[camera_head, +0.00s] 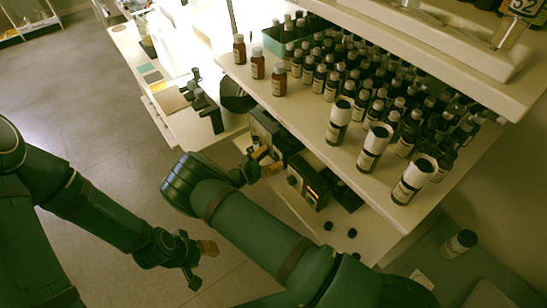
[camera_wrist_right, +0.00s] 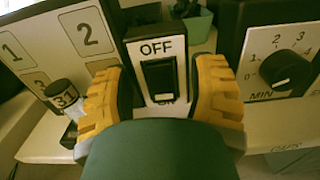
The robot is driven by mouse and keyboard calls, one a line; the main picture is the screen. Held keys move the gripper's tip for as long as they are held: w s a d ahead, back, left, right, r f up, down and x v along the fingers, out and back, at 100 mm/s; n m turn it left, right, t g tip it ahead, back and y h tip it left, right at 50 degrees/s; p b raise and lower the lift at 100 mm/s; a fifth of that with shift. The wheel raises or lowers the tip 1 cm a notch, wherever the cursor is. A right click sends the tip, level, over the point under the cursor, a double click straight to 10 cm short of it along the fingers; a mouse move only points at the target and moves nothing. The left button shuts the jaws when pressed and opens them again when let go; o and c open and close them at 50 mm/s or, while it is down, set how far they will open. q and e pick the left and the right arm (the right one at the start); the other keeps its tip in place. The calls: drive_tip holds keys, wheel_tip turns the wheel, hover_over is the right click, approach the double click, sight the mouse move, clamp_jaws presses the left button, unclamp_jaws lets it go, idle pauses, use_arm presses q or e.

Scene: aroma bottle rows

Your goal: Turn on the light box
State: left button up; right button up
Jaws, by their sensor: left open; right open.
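A switch box with a black rocker switch (camera_wrist_right: 158,80) shows in the right wrist view; OFF is printed above the switch and ON, partly hidden, below it. My right gripper (camera_wrist_right: 160,105) is open, with one yellow-padded finger on each side of this box. I cannot tell whether the fingers touch it. In the head view my right gripper (camera_head: 266,162) is at the lower shelf, among dark boxes. My left gripper (camera_head: 199,264) is open and empty over the floor, away from the shelf. Which unit is the light box is not clear.
A unit with a MIN dial (camera_wrist_right: 288,70) stands right of the switch. A numbered panel (camera_wrist_right: 75,35) and a bottle marked 31 (camera_wrist_right: 66,97) are at left. Crowded bottles (camera_head: 370,90) fill the shelf above. The floor (camera_head: 75,90) at left is clear.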

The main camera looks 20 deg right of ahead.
clamp_jaws()
drive_tip(key=h+b, duration=0.1)
drive_tip(key=b, duration=0.3)
drive_tip(key=shift+f+t+h, duration=0.3)
drive_tip(key=shift+f+h, duration=0.1)
drive_tip(key=shift+h, duration=0.4)
drive_tip(key=shift+r+t+h, duration=0.2)
drive_tip(key=shift+t+h, duration=0.1)
drive_tip(key=shift+o, duration=0.7)
unclamp_jaws()
